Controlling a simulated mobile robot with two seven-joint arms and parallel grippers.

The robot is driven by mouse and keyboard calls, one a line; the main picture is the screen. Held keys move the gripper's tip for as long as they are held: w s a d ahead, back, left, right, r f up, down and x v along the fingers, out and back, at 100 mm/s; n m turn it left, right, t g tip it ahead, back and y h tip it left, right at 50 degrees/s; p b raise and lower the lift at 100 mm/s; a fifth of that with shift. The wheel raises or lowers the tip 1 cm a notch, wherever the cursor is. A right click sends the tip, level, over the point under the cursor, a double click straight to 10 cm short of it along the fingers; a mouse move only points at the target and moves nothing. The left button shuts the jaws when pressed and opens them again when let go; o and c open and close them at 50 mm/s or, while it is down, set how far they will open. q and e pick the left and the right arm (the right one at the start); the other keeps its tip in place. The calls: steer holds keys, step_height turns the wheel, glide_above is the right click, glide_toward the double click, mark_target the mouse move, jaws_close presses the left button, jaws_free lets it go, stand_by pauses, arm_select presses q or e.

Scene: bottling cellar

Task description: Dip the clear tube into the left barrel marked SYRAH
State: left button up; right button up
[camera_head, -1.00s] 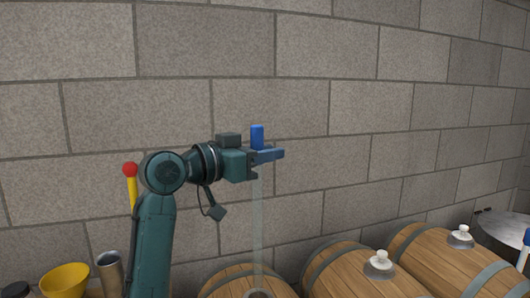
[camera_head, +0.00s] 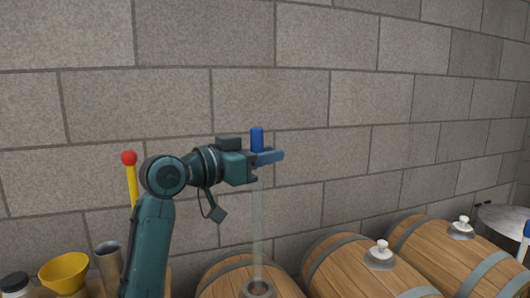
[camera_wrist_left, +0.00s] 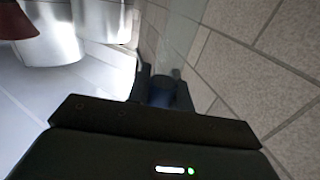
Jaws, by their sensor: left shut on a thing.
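The clear tube (camera_head: 259,220) hangs upright from my left gripper (camera_head: 268,158), which is shut on it just below its blue top (camera_head: 257,138). In the left wrist view, the dark jaws (camera_wrist_left: 160,92) close around the blue part, and the faint clear length runs away beyond them. The left barrel (camera_head: 222,277) lies below, with an open grey-rimmed bung hole (camera_head: 258,289). The tube's lower end overlaps this hole in the picture; I cannot tell whether it is inside. No SYRAH lettering is visible. My right gripper is out of view.
A middle barrel (camera_head: 335,266) and a right barrel (camera_head: 440,245) carry white-knobbed stoppers. At lower left are a yellow funnel (camera_head: 66,272), a metal cylinder (camera_head: 109,265) and a dark-lidded jar (camera_head: 15,283). A block wall (camera_head: 330,110) stands behind.

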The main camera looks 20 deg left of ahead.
arm_select(q)
steer(key=shift+f, duration=0.35)
step_height(320, 180, down, 4)
steer(key=b, duration=0.2)
steer(key=shift+r+b, duration=0.1)
steer(key=shift+b, duration=0.2)
stand_by(0.4)
